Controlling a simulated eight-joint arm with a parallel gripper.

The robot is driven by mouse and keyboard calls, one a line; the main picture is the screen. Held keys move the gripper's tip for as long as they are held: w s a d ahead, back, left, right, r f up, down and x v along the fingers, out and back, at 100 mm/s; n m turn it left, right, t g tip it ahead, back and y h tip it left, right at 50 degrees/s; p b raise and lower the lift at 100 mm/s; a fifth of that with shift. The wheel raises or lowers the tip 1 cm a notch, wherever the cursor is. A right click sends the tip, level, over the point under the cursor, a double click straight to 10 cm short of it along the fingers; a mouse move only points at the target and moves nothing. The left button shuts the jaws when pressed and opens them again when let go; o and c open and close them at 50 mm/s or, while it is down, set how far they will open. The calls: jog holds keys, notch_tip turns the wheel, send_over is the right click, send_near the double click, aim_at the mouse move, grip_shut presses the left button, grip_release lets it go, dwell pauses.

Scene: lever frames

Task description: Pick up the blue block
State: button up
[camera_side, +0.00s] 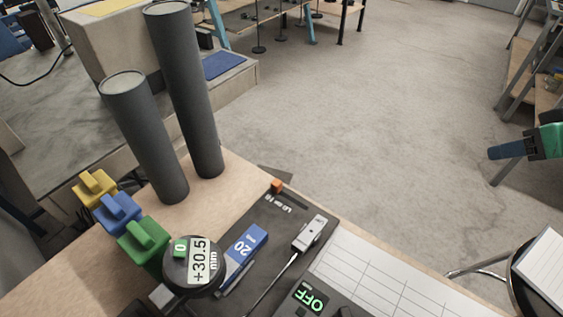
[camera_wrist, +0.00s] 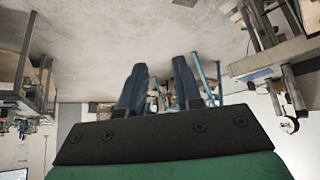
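A blue block (camera_side: 245,244) marked 20 lies on the dark mat on the wooden table in the side view. A second blue piece with a raised handle (camera_side: 117,213) stands at the table's left edge, between a yellow one (camera_side: 94,188) and a green one (camera_side: 143,242). I cannot tell which is the task's block. My gripper (camera_side: 492,153) is at the right edge of the side view, off the table and far from both. In the wrist view, the dark fingers of my gripper (camera_wrist: 160,72) stand apart with nothing between them. Neither blue piece is clearly seen there.
Two tall grey cylinders (camera_side: 188,90) (camera_side: 145,135) stand at the table's back. A round gauge (camera_side: 194,265) reads +30.5 mm beside the marked block. A small grey device (camera_side: 310,233) and an orange cube (camera_side: 277,186) are nearby.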

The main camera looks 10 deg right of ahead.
jog(key=o, duration=0.6)
jog(key=shift+c, duration=0.2)
jog(key=m+g+y, duration=0.3)
jog(key=m+g, duration=0.6)
jog(key=g, duration=0.1)
send_near(250, 240)
notch_tip(250, 240, down, 3)
jog(key=shift+a+r, duration=0.1)
jog(key=shift+a, duration=0.05)
jog(key=shift+s+a+x, duration=0.1)
jog(key=shift+s+x, duration=0.05)
jog(key=shift+x, duration=1.45)
jog(key=shift+s+a+x, duration=0.1)
jog(key=shift+s+x, duration=0.05)
jog(key=shift+x, duration=1.4)
